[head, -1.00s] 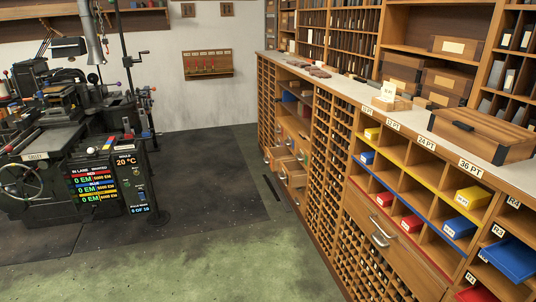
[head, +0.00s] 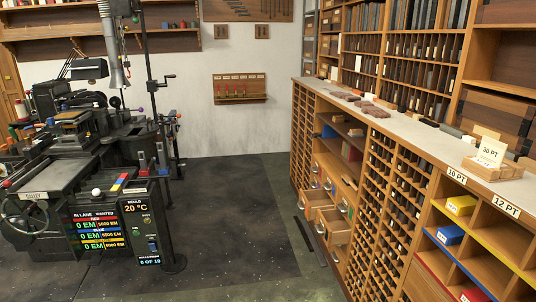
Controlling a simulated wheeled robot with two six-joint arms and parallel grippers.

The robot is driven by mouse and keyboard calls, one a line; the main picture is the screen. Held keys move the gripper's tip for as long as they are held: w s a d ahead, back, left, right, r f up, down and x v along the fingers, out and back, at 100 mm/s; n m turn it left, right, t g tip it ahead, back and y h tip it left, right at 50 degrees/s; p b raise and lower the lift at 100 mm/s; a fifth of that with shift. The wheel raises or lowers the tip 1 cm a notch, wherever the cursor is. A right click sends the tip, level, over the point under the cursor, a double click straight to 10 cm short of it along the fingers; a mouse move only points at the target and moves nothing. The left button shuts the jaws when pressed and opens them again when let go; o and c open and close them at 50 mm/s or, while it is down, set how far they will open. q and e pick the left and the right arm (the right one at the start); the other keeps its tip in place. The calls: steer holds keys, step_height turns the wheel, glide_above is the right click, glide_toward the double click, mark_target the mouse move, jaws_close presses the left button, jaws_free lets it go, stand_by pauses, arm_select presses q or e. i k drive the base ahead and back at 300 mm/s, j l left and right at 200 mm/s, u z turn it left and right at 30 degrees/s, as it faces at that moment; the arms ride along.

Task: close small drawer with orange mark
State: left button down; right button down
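Small wooden drawers sit in the low part of the long type cabinet (head: 372,215) at the right of the head view. An upper drawer (head: 318,196) and a lower drawer (head: 337,233) stand pulled out, with pale metal cup handles on the fronts. Other drawers in this bank are partly hidden by the oblique angle. Neither of my grippers is in view.
A black casting machine (head: 110,150) with a lit display panel (head: 115,232) stands at the left.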

mark_target(312, 199)
steer(key=i+j, duration=0.1)
steer(key=i, duration=1.65)
steer(key=l+z, duration=0.05)
